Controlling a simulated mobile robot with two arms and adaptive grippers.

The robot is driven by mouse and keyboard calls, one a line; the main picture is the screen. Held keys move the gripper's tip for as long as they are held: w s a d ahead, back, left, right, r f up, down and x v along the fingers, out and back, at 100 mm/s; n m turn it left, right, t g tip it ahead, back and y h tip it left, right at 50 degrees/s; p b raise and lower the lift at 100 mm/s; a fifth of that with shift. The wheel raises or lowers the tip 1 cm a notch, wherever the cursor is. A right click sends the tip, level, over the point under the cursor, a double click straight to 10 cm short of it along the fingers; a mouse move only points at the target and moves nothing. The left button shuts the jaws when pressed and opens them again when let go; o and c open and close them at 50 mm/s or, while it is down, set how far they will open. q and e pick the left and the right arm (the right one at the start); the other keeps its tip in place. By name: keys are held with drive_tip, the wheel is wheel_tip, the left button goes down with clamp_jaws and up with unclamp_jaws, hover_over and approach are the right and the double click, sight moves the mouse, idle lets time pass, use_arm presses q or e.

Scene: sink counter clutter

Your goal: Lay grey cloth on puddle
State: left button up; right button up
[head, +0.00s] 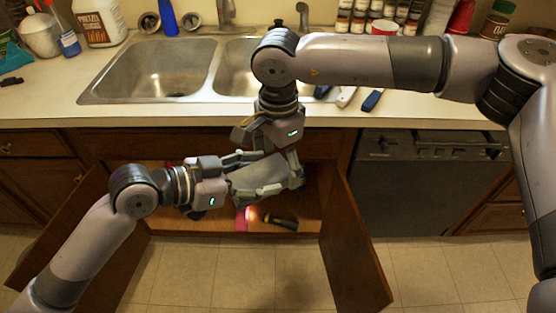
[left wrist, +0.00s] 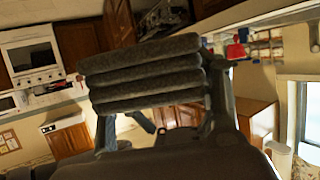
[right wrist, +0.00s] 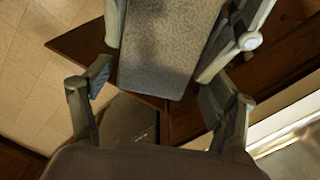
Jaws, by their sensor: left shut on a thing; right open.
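The grey cloth (head: 258,177) is a folded, layered pad held in front of the open sink cabinet. It also shows in the left wrist view (left wrist: 145,72) and the right wrist view (right wrist: 170,50). My left gripper (head: 268,176) is shut on it, with a finger along each side. My right gripper (head: 272,158) points down just above the cloth, close to my left gripper. In the right wrist view its fingers (right wrist: 158,88) are spread wide, with the cloth just beyond them. I cannot make out a puddle; the arms and cloth cover part of the cabinet floor.
A dark flashlight (head: 280,221) lies lit on the cabinet floor (head: 190,224), beside something pink (head: 243,219). Open doors (head: 352,245) flank the cabinet. The double sink (head: 165,70) is above, with bottles and jars along the back. A dishwasher (head: 425,185) stands at right.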

sight(274, 174)
use_arm(q)
drive_tip(key=shift+a+g, duration=0.15)
drive_tip(key=shift+g, duration=0.15)
use_arm(e)
wheel_tip(274, 174, up, 12)
use_arm(q)
drive_tip(key=shift+s+a+m+g+h, duration=0.25)
drive_tip(key=shift+a+m+g, duration=0.4)
drive_tip(key=shift+m+g, duration=0.4)
drive_tip(key=shift+s+a+m+g+h, duration=0.15)
drive_tip(key=shift+a+m+g+h, duration=0.35)
drive_tip(key=shift+m+g, duration=0.55)
drive_tip(key=shift+a, duration=0.2)
drive_tip(key=shift+s, duration=0.1)
use_arm(e)
drive_tip(key=s+f+m, duration=0.1)
drive_tip(key=f, duration=0.3)
drive_tip(key=s+f+m, duration=0.1)
drive_tip(key=f+m, duration=0.1)
drive_tip(key=f, duration=0.2)
drive_tip(key=f+m, duration=0.1)
drive_tip(key=f, duration=0.3)
drive_tip(key=shift+s+a+f+m, duration=0.25)
drive_tip(key=shift+s+a+m, duration=0.05)
drive_tip(key=shift+s+a, duration=0.1)
